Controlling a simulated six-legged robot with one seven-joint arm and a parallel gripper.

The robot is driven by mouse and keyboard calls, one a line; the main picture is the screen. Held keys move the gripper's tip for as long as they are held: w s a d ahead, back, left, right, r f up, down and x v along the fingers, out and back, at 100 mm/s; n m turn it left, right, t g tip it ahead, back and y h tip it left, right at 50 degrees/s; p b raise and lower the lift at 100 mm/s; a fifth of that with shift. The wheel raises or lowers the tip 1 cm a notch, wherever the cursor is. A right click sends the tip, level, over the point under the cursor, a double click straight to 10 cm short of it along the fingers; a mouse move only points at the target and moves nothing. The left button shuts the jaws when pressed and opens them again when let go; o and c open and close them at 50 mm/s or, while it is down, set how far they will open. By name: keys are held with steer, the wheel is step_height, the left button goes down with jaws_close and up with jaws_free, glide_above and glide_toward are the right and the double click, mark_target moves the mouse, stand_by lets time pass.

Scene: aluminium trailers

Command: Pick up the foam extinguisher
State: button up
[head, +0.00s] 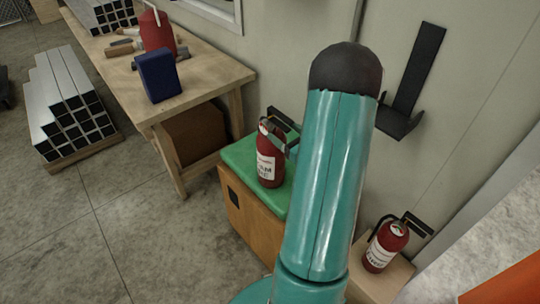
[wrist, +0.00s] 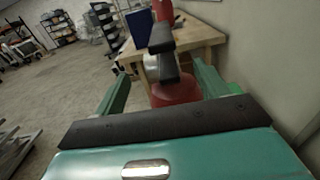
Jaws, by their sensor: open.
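A red extinguisher (head: 270,160) with a white label and black handle stands upright on a green-topped cabinet (head: 240,158). A second red extinguisher (head: 383,247) with a white label and black handle stands lower on the right. The labels are too small to read surely, so I cannot tell which one is foam. In the wrist view, my gripper (wrist: 160,72) is open, with its teal fingers on either side of an extinguisher's black handle and red top (wrist: 176,92). This appears to be the one on the cabinet. In the head view, my arm hides most of the gripper.
A wooden workbench (head: 207,75) beyond the cabinet holds a blue box (head: 159,76), a red container (head: 157,32) and tools. Stacked metal tubes (head: 68,105) lie on the floor at left. A black bracket (head: 415,80) is on the wall. Floor at front left is clear.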

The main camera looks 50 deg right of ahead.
mark_target(266, 118)
steer(key=w, duration=0.6)
steer(key=w+d, duration=0.1)
steer(key=w, duration=0.2)
steer(key=shift+w+d+r, duration=0.1)
steer(key=shift+w, duration=0.25)
steer(key=shift+c, duration=0.2)
jaws_close()
steer(key=shift+w+r, duration=0.1)
steer(key=shift+r, duration=0.15)
